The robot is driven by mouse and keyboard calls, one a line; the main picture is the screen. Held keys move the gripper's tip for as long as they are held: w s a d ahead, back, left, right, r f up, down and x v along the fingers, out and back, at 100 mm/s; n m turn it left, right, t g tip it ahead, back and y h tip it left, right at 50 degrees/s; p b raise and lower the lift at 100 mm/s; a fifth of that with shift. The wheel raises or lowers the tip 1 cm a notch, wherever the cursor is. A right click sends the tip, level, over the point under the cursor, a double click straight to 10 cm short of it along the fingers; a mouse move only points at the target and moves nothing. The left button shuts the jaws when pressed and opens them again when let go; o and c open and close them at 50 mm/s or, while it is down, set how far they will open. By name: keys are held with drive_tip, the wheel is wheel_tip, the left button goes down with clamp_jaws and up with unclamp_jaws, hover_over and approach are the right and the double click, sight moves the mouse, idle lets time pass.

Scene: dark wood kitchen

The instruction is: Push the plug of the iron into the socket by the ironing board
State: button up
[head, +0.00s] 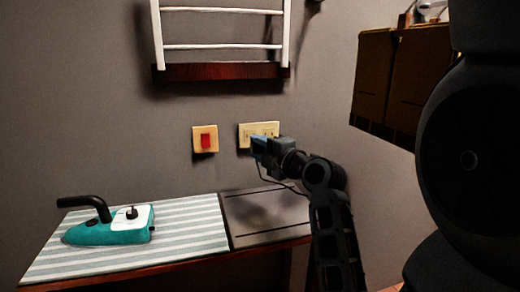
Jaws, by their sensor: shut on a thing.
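The iron (112,226), teal and white with a black handle, rests on the striped ironing board (185,238) at the lower left. The cream socket plate (266,129) is on the grey wall above the board's right end. My gripper (262,150) is in front of the plate's lower edge and is shut on the plug. The plug is too small and too covered by the jaws to make out. A thin dark cord (264,178) hangs below the gripper. I cannot tell whether the plug touches the socket.
A square plate with a red switch (205,139) is left of the socket. A white rail rack (222,46) hangs above. A brown wall cabinet (388,85) juts out at the upper right, close to my arm. The dark plate (262,216) at the board's right end is bare.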

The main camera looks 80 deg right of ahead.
drive_tip(key=shift+w+d+p, duration=0.25)
drive_tip(key=shift+w+d, duration=0.2)
drive_tip(key=shift+d, duration=0.4)
drive_tip(key=shift+w+d+p, duration=0.25)
drive_tip(key=shift+w+d, duration=0.15)
drive_tip(key=shift+d, duration=0.4)
drive_tip(key=shift+w+d+p, duration=0.25)
drive_tip(key=shift+w+d, duration=0.2)
drive_tip(key=shift+d, duration=0.4)
drive_tip(key=shift+s+b, duration=0.1)
drive_tip(key=shift+b, duration=1.4)
drive_tip(key=shift+w+d+b, duration=0.25)
drive_tip(key=shift+d+b, duration=0.05)
drive_tip(key=shift+d, duration=0.2)
idle(0.8)
drive_tip(key=o, duration=1.1)
drive_tip(key=shift+c, duration=0.2)
approach(246, 137)
drive_tip(key=shift+b+v, duration=0.45)
drive_tip(key=shift+v, duration=0.4)
drive_tip(key=shift+w, duration=0.1)
